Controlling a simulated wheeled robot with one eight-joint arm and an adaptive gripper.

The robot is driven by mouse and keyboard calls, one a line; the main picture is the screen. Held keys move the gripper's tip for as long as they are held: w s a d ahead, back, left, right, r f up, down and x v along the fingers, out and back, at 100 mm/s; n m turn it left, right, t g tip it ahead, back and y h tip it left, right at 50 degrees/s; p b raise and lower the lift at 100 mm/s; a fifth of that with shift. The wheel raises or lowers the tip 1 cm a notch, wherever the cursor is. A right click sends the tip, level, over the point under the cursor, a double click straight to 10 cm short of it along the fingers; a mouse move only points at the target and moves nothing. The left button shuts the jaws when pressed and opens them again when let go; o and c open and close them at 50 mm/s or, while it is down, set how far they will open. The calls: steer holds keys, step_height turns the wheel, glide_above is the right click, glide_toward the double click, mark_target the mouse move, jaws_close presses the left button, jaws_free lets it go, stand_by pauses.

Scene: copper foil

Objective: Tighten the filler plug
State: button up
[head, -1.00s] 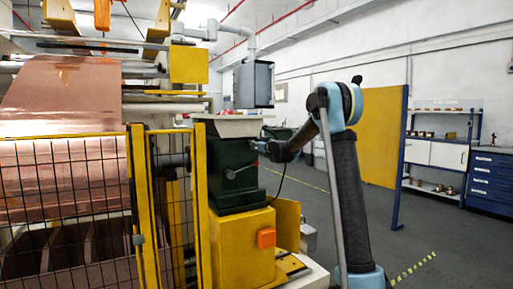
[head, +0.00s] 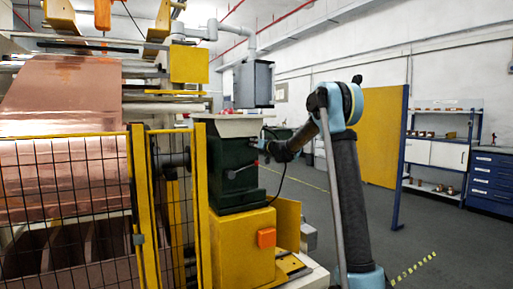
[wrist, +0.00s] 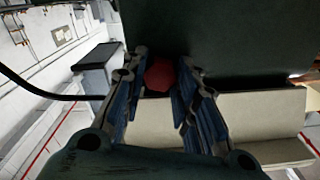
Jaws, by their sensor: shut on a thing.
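The filler plug (wrist: 160,74) is a red, faceted head against the dark green housing (wrist: 225,35) in the wrist view. My gripper (wrist: 159,62) is shut on it, with one blue-padded finger on each side. The same green housing (head: 232,160) stands on a yellow base in the head view. There my gripper (head: 264,146) reaches its right side from the right, and the plug is hidden. Whether the plug is fully seated cannot be told.
A pale tray (head: 228,126) tops the housing, and a grey box (head: 253,84) hangs above it. A yellow mesh guard (head: 70,200) and copper foil (head: 65,100) are at left. A yellow panel (head: 384,138) stands behind my arm. Open floor lies at right.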

steer(key=m, duration=0.5)
steer(key=shift+w+d+m, duration=0.15)
steer(key=shift+d+m, duration=0.05)
steer(key=shift+m, duration=0.2)
steer(key=m, duration=0.4)
steer(key=shift+d, duration=0.1)
steer(key=m, duration=0.9)
steer(key=shift+f+m, duration=0.1)
steer(key=shift+m, duration=0.2)
steer(key=m, duration=0.9)
steer(key=shift+m, duration=0.4)
steer(key=m, duration=0.4)
steer(key=shift+m, duration=0.3)
steer(key=m, duration=0.4)
steer(key=shift+m, duration=0.4)
